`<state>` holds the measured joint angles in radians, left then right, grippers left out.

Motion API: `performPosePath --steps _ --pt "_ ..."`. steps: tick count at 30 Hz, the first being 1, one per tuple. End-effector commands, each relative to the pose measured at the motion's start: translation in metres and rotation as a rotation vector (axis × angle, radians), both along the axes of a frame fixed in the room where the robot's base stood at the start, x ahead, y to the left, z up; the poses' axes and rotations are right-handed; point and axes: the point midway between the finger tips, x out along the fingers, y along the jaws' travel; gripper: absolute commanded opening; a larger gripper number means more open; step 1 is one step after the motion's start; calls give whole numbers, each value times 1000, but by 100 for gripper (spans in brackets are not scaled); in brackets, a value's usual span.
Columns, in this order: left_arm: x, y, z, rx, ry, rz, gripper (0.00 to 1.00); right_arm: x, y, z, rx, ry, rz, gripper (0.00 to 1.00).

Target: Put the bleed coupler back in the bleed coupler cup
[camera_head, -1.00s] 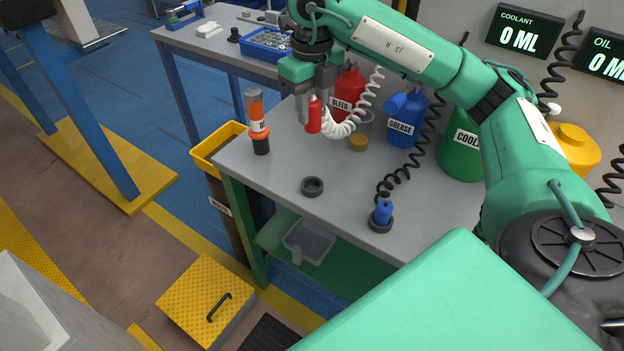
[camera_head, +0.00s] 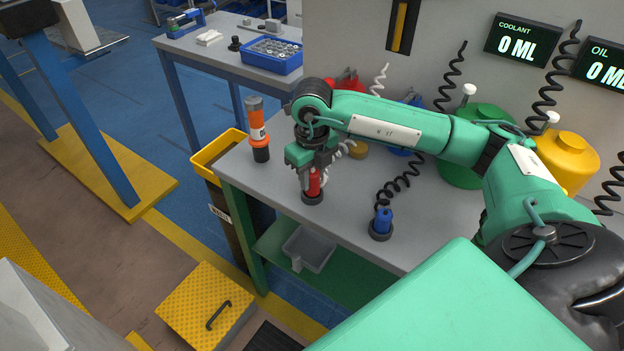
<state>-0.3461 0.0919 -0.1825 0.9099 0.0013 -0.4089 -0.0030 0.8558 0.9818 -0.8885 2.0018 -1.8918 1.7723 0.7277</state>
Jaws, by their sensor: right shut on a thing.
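The bleed coupler is a red cylinder (camera_head: 314,181) on a white coiled hose. My right gripper (camera_head: 311,178) is shut on it and holds it upright at the black ring-shaped cup (camera_head: 312,198) near the table's front edge. The coupler's lower end is at the cup's opening; I cannot tell how deep it sits. The gripper and wrist partly hide the coupler and its hose. My left gripper is not in view.
A blue coupler (camera_head: 382,220) stands in its own black cup to the right. An orange and black bottle (camera_head: 257,135) stands at the table's left. A yellow-rimmed bin (camera_head: 212,160) is beside the table. Red, blue, green and yellow containers line the back.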

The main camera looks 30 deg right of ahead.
Motion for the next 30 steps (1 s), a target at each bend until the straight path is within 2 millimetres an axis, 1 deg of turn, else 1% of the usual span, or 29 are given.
performPosePath --steps 1,4,11,17,18,20,21,25,30 --pt "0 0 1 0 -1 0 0 -1 0 -9 0 4 0 0" --pt "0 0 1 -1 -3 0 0 0 0 -19 0 2 1 0" --pt "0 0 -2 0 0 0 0 0 0 -20 0 0 1 0" --pt "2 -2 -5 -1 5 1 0 0 0 -25 0 0 1 0" --pt "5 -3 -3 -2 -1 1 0 0 0 -25 0 0 1 32" --pt "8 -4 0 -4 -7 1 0 0 0 -24 0 0 1 44" --pt "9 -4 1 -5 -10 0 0 0 0 -24 0 1 1 51" --pt "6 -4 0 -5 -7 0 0 0 0 -24 0 1 1 52" --pt "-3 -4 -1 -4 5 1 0 0 0 -23 0 1 1 52"
